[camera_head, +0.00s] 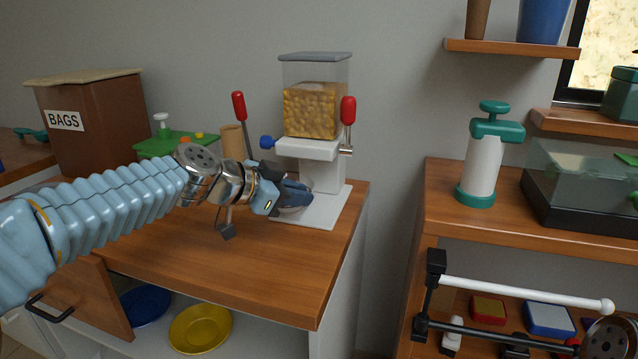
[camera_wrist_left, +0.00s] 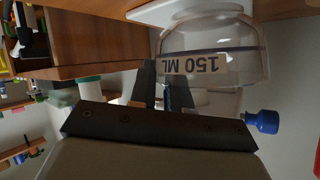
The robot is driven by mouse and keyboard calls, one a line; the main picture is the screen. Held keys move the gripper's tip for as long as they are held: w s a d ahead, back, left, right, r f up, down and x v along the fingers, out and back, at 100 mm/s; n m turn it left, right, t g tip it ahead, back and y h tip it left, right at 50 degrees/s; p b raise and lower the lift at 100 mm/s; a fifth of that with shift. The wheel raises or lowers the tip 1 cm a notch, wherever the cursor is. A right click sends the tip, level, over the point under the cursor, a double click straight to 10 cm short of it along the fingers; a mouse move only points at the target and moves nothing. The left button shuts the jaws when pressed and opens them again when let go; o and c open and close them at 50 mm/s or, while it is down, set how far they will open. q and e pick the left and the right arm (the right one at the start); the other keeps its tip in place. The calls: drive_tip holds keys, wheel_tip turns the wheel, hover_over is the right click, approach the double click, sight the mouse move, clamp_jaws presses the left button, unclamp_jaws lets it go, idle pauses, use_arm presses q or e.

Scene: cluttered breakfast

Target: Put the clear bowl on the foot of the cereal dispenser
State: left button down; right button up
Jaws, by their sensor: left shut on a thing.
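The clear bowl (camera_wrist_left: 215,45), marked 150 ML, fills the upper middle of the left wrist view. My left gripper (camera_wrist_left: 165,88) is shut on its wall. In the head view the bowl (camera_head: 292,210) is mostly hidden behind my left gripper (camera_head: 293,192), low over the white foot (camera_head: 328,212) of the cereal dispenser (camera_head: 316,150). The foot also shows at the top of the left wrist view (camera_wrist_left: 160,12), close to the bowl. I cannot tell whether bowl and foot touch.
A red-handled tool (camera_head: 239,106), a green-lidded container (camera_head: 168,144) and a brown BAGS box (camera_head: 95,125) stand behind my left arm. The counter's front (camera_head: 260,270) is clear.

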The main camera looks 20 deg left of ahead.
sight(310, 190)
use_arm(q)
drive_tip(key=shift+w+d+r, duration=0.1)
drive_tip(key=shift+w+d, duration=0.4)
drive_tip(key=shift+w, duration=0.2)
drive_tip(key=shift+w+d+r+p, duration=0.15)
drive_tip(key=shift+w+d+p, duration=0.75)
drive_tip(key=shift+w, duration=0.3)
drive_tip(key=shift+w+d+f, duration=0.1)
drive_tip(key=shift+w+f, duration=0.05)
drive_tip(key=shift+f, duration=0.35)
drive_tip(key=shift+w+d+f, duration=0.1)
drive_tip(key=shift+w+f, duration=0.05)
drive_tip(key=shift+f, duration=0.3)
drive_tip(key=shift+f, duration=0.1)
drive_tip(key=shift+f+b, duration=0.1)
drive_tip(key=shift+b, duration=0.3)
drive_tip(key=c, duration=1.1)
unclamp_jaws()
drive_tip(key=shift+a, duration=0.1)
